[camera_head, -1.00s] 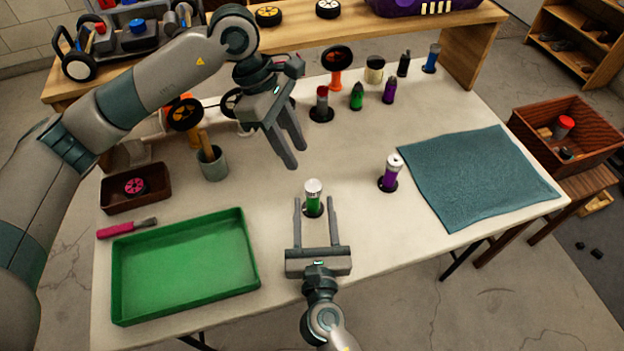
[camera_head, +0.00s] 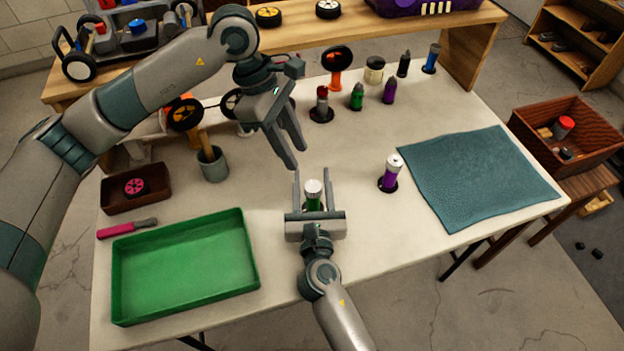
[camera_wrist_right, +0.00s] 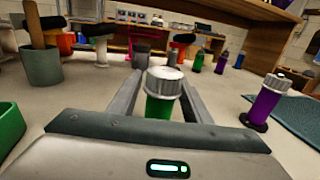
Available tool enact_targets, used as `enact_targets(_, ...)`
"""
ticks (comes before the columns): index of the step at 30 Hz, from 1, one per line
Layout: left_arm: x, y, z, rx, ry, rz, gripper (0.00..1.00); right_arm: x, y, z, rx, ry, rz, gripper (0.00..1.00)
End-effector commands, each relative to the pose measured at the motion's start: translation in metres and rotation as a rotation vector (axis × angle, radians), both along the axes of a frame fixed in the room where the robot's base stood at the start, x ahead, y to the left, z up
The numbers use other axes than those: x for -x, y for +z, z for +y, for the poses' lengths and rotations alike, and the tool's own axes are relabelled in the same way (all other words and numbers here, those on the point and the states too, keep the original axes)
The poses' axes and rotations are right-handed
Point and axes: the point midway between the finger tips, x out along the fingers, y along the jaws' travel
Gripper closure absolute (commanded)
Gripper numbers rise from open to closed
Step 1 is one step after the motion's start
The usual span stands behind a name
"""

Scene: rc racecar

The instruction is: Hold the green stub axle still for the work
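The green stub axle (camera_head: 313,201), a green cylinder with a silver ribbed cap, stands upright near the table's front middle. In the right wrist view the axle (camera_wrist_right: 162,92) is between the fingers, close to the palm. My right gripper (camera_head: 312,172) is open, low over the table, with one finger on each side of the axle and visible gaps. Its fingertips reach past the axle, and the palm hides part of the axle's lower end. My left gripper (camera_head: 296,157) hangs in the air behind and left of the axle, open and empty.
A purple axle (camera_head: 389,175) stands to the right, beside a teal cloth (camera_head: 480,175). A green tray (camera_head: 185,265) lies at front left, with a grey cup (camera_head: 213,165) behind it. Several upright parts, including a dark green one (camera_head: 356,98), stand farther back.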

Motion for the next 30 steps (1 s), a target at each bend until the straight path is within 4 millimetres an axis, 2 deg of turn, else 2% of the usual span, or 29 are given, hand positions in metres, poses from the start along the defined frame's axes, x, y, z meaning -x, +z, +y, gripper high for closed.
enact_targets(1, 0.0, 0.0, 0.0, 0.0, 0.0, 0.0, 0.69, 0.0001, -0.0001, 0.0, 0.0, 0.0, 0.0, 0.68)
enact_targets(5, 0.0, 0.0, 0.0, 0.0, 0.0, 0.0, 0.69, 0.0002, -0.0002, 0.0, 0.0, 0.0, 0.0, 0.99)
enact_targets(6, 0.0, 0.0, 0.0, 0.0, 0.0, 0.0, 0.69, 0.0002, -0.0001, 0.0, 0.0, 0.0, 0.0, 1.0)
enact_targets(9, 0.0, 0.0, -0.0001, 0.0, 0.002, 0.001, 0.53, 0.0003, -0.0002, 0.0, 0.0, 0.0, 0.0, 1.0)
enact_targets(14, 0.0002, 0.0003, -0.0007, -0.008, 0.03, 0.01, 0.53, 0.0003, -0.0002, 0.0, 0.0, 0.0, 0.0, 1.0)
enact_targets(20, 0.0011, 0.0012, -0.0032, -0.036, 0.153, 0.05, 0.53, 0.0004, -0.0003, 0.0, 0.0, 0.0, 0.0, 1.0)
enact_targets(30, 0.0035, 0.0038, -0.0096, -0.128, 0.558, 0.163, 0.53, 0.0004, -0.0004, 0.0, 0.0, 0.0, 0.001, 1.0)
